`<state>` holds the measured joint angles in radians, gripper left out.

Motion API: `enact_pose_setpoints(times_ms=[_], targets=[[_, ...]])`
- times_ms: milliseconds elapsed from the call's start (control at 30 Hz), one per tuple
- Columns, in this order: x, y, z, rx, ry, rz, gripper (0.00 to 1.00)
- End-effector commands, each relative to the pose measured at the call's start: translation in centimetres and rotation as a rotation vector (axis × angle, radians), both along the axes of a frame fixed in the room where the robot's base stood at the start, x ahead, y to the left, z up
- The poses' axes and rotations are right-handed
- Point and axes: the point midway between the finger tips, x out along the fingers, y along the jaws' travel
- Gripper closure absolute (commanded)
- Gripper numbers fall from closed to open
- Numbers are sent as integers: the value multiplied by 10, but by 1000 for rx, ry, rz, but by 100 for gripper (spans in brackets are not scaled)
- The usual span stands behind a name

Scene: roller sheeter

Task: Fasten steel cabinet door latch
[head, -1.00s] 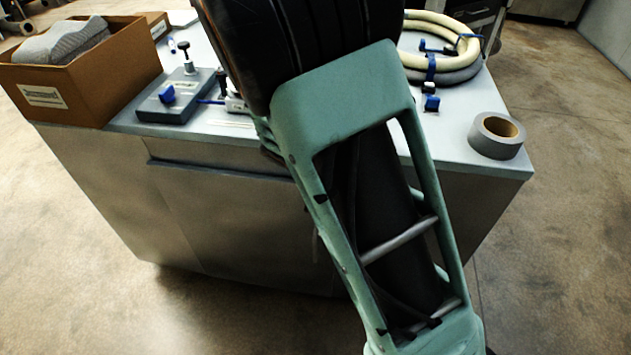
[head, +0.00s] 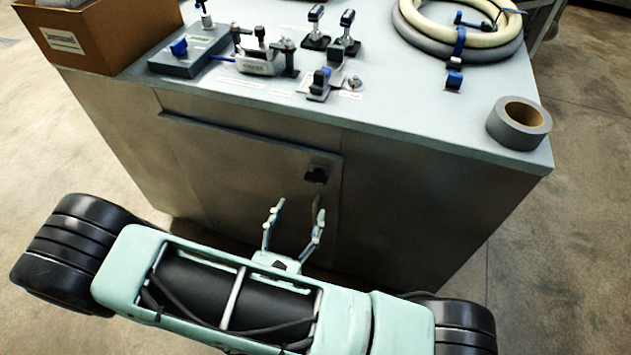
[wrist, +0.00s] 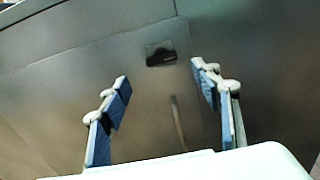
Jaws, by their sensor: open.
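The steel cabinet (head: 430,200) has a door (head: 240,165) on its front face. The door latch (head: 317,174) is a small black piece at the door's upper right. My gripper (head: 299,213) is open and empty, in front of the door and just below the latch in the head view. In the wrist view the latch (wrist: 160,56) shows beyond the gap between my two fingers (wrist: 165,82), which are apart and not touching it. A thin grey strip (wrist: 177,122), perhaps a handle, hangs on the front below the latch. Whether the latch is fastened cannot be told.
On the cabinet top are a cardboard box (head: 110,35), a clamp fixture (head: 262,60), small black-and-blue toggle clamps (head: 318,85), a coiled hose (head: 462,50) and a grey tape roll (head: 519,124) near the right corner. The floor right of the cabinet is clear.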

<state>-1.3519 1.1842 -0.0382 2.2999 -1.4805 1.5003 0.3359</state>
Motion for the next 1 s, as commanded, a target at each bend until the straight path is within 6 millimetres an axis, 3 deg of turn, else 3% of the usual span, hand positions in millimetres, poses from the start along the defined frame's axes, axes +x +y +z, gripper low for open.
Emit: enact_pose_setpoints(times_ms=[300, 500, 900, 1000], targets=[[57, -23, 1, 1, -4, -8, 42], [82, -32, 1, 1, -3, -8, 42], [91, -34, 1, 2, -2, -6, 42], [91, -34, 1, 2, -2, -6, 51]])
